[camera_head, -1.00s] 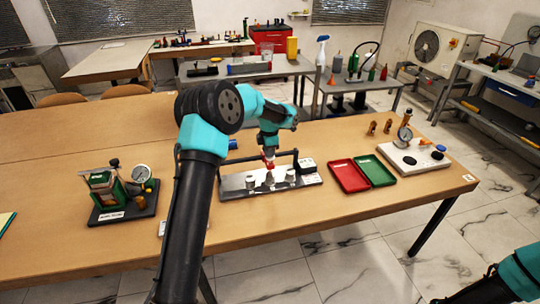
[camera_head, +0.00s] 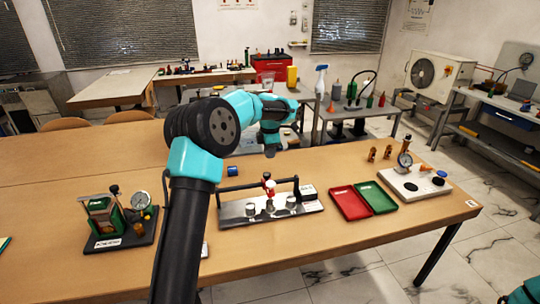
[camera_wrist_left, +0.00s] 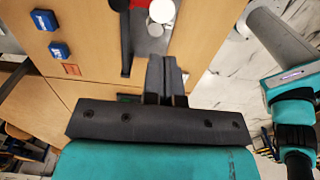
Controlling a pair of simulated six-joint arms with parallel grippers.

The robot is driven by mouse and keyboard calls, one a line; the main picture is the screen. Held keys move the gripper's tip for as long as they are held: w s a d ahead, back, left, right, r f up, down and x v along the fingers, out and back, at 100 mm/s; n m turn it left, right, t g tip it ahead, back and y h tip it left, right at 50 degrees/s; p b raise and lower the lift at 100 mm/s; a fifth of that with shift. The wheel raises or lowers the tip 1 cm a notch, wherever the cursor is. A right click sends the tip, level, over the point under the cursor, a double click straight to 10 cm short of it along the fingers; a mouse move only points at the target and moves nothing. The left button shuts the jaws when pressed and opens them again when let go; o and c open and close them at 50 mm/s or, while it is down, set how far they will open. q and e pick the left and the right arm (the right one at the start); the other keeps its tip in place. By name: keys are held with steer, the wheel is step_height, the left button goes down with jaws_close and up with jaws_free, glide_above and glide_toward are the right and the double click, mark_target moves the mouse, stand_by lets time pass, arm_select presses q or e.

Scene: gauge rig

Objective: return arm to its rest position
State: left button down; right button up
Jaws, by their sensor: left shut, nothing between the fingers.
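My left gripper (camera_head: 270,150) is raised above the table behind the black-and-silver fixture (camera_head: 240,212), clear of its red-topped valve (camera_head: 268,184). The teal wrist mostly hides its fingers in the head view. In the left wrist view the two dark fingers (camera_wrist_left: 165,78) are together with nothing between them. Part of the fixture (camera_wrist_left: 138,45) shows beyond the fingertips there. My right arm (camera_head: 525,292) shows only at the bottom right corner; its gripper is out of the picture.
A red tray (camera_head: 350,203), a green tray (camera_head: 374,197) and a white gauge base (camera_head: 414,183) lie at right. A blue block (camera_head: 232,171) sits behind the fixture. The table's left rear is clear.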

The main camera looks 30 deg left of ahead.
stand_by(0.5)
arm_select(q)
steer(key=s+d+f+m, duration=0.4)
steer(key=f, duration=0.3)
steer(key=s+d+f+m+h, duration=0.1)
steer(key=s+d+f+m, duration=0.3)
steer(key=f, duration=0.3)
steer(key=s+d+f+m+g+h, duration=0.1)
steer(key=s+d+f+m, duration=0.3)
steer(key=d+f, duration=0.2)
steer(key=shift+d+f, duration=0.25)
steer(key=shift+f, duration=0.8)
steer(key=s+d+f+m+t+h, duration=0.1)
steer(key=s+f+m, duration=0.5)
steer(key=s, duration=0.6)
steer(key=s+d+f+m, duration=0.1)
steer(key=s+f+m, duration=0.5)
steer(key=s, duration=0.5)
step_height(320, 180, down, 2)
steer(key=shift+s+d+f+m+t+h, duration=0.15)
steer(key=shift+s+d+m+t+h, duration=0.15)
steer(key=shift+s+t+h, duration=0.1)
